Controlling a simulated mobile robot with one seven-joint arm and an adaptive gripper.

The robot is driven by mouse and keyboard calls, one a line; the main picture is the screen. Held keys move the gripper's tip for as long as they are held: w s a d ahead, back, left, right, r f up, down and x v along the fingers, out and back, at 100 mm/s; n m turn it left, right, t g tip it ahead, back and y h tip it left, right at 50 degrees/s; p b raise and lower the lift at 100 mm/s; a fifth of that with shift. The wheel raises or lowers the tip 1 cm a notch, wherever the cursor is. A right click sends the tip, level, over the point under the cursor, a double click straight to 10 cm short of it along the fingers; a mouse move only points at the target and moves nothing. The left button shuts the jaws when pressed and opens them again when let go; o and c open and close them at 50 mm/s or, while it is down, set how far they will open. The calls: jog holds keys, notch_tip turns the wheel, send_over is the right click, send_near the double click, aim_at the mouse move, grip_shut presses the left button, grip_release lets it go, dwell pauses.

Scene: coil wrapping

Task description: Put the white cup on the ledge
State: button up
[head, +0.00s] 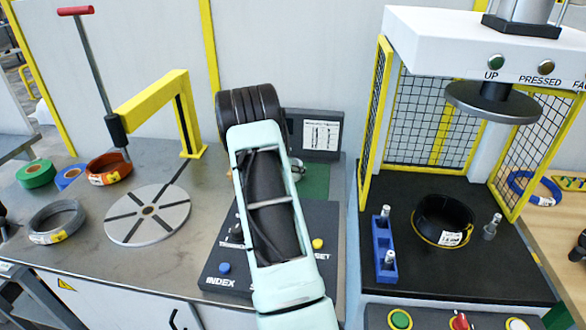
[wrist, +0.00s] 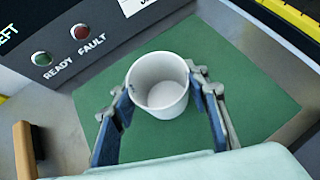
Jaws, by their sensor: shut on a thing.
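The white cup (wrist: 158,88) is upright between the two blue-padded fingers of my gripper (wrist: 161,98) in the wrist view, with its open, empty inside facing the camera. My gripper is shut on the cup from both sides. The cup is over a green mat (wrist: 255,85); I cannot tell whether it touches the mat. In the head view my arm hides most of the gripper and cup, and the mat (head: 316,180) shows to the right of the arm. I cannot tell which surface is the ledge.
A dark panel with READY and FAULT lamps (wrist: 60,42) stands beside the mat. A wooden handle (wrist: 25,148) is at lower left. In the head view, a round turntable (head: 150,212) and coils lie left, and a caged press (head: 493,100) stands right.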

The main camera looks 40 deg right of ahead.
jog(key=o, duration=1.1)
jog(key=shift+f, duration=0.1)
